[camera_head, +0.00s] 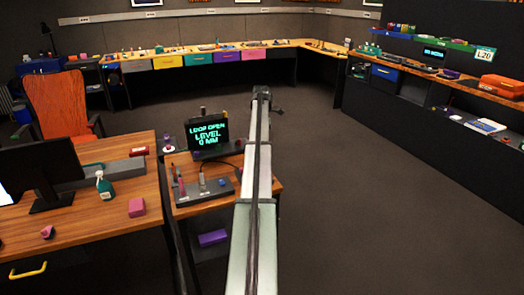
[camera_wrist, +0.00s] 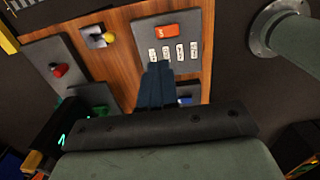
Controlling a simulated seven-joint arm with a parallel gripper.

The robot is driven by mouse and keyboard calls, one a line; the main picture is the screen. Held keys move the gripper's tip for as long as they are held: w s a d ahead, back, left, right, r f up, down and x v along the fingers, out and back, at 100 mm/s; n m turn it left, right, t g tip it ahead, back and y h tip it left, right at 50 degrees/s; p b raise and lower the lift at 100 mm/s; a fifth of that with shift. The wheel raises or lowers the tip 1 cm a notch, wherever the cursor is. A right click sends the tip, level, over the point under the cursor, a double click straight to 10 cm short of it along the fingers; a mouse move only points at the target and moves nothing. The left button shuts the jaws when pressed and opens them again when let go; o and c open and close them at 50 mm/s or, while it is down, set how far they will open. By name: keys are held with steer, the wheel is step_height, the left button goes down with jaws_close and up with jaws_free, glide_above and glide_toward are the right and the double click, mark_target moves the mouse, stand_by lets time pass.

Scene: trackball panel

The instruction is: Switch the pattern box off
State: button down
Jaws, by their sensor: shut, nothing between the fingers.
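In the wrist view, a grey box (camera_wrist: 190,22) on the wooden top carries an orange rocker-like switch (camera_wrist: 166,31) and a row of several small white labels. The lettering on the switch is too small to read surely. I cannot tell from lettering whether this is the pattern box. My gripper (camera_wrist: 158,68) is shut and empty; its dark fingers overlap the near part of this box in the picture, below the labels. Contact cannot be told. In the head view a dark screen (camera_head: 207,133) reads "LOOP OPEN LEVEL 0 MM", behind a grey panel (camera_head: 205,192) with small upright controls.
A red knob (camera_wrist: 60,71) and a yellow knob (camera_wrist: 110,37) sit on neighbouring plates left of the switch. A blue part (camera_wrist: 185,99) shows beside the fingers. In the head view, a desk (camera_head: 110,213) with a monitor stands left; the floor (camera_head: 350,200) right of my arm is clear.

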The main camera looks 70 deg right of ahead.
step_height(320, 180, down, 14)
steer(key=shift+f, duration=0.1)
stand_by(0.8)
steer(key=shift+f, duration=0.15)
stand_by(0.3)
steer(key=shift+s+a, duration=0.1)
steer(key=shift+a, duration=0.05)
